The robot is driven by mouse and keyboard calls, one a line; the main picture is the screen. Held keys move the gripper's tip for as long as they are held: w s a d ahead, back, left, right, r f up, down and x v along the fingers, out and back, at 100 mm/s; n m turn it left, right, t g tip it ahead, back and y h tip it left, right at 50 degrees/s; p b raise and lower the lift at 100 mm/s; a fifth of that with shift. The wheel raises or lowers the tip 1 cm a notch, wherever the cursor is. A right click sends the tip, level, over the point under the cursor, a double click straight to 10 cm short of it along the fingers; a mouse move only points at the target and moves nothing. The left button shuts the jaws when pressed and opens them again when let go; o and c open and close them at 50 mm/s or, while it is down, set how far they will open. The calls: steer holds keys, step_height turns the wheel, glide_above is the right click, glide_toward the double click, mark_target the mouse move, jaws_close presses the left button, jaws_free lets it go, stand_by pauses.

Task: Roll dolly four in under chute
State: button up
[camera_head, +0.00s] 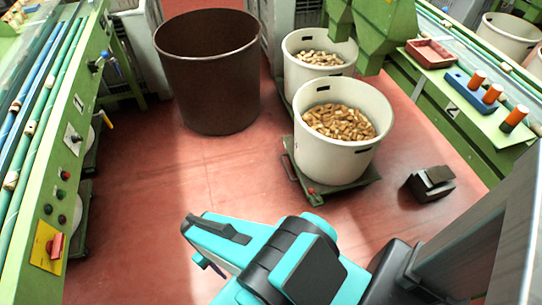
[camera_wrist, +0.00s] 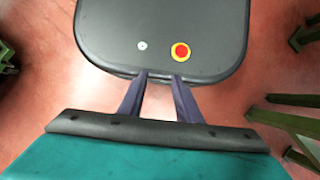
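A white bin (camera_head: 341,150) filled with corks stands on a low green dolly (camera_head: 362,180) right of the middle of the head view. A second white bin (camera_head: 300,75) with corks stands behind it; a bit of a green base (camera_head: 280,92) shows under it. I can read no number four on either dolly. Two green chutes, one larger (camera_head: 388,35) and one smaller (camera_head: 340,18), hang at the top right, near the rear bin. My gripper (camera_wrist: 161,77) shows in the wrist view with its fingers apart and nothing between them. It is apart from both dollies.
A large dark brown tub (camera_head: 208,85) stands at the back. Green machines marked 1 (camera_head: 78,103) and 2 (camera_head: 452,110) line the sides. A black box-like object (camera_head: 430,184) lies on the floor at right. Red floor (camera_head: 150,220) is clear at front left.

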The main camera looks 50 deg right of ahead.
steer(key=shift+w+a, duration=0.1)
steer(key=shift+w, duration=0.05)
steer(key=w+d+f+n+h+b, duration=0.45)
steer(key=d+f+n+b, duration=0.3)
steer(key=d+f, duration=0.4)
steer(key=w+d+f+n+h+b, duration=0.5)
steer(key=d+f+b, duration=0.3)
steer(key=d, duration=0.6)
steer(key=w+d+f+n+h+b, duration=0.3)
steer(key=d+n+b, duration=0.3)
steer(key=d, duration=0.4)
steer(key=w+d+f+n+h+b, duration=0.3)
steer(key=d+n+b, duration=0.4)
steer(key=d, duration=0.4)
steer(key=w+d+f+n+h+b, duration=0.3)
steer(key=w+d+f+n+b, duration=0.2)
steer(key=d+n, duration=0.3)
steer(key=shift+w+d+f+t+h+b, duration=0.2)
steer(key=shift+w+d+b, duration=0.25)
steer(key=shift+d, duration=0.15)
steer(key=shift+w+d+f+t+h+b, duration=0.15)
steer(key=shift+w+d+b, duration=0.25)
steer(key=shift+d, duration=0.2)
steer(key=shift+w+d+r+n, duration=0.2)
steer(key=shift+d+n, duration=0.15)
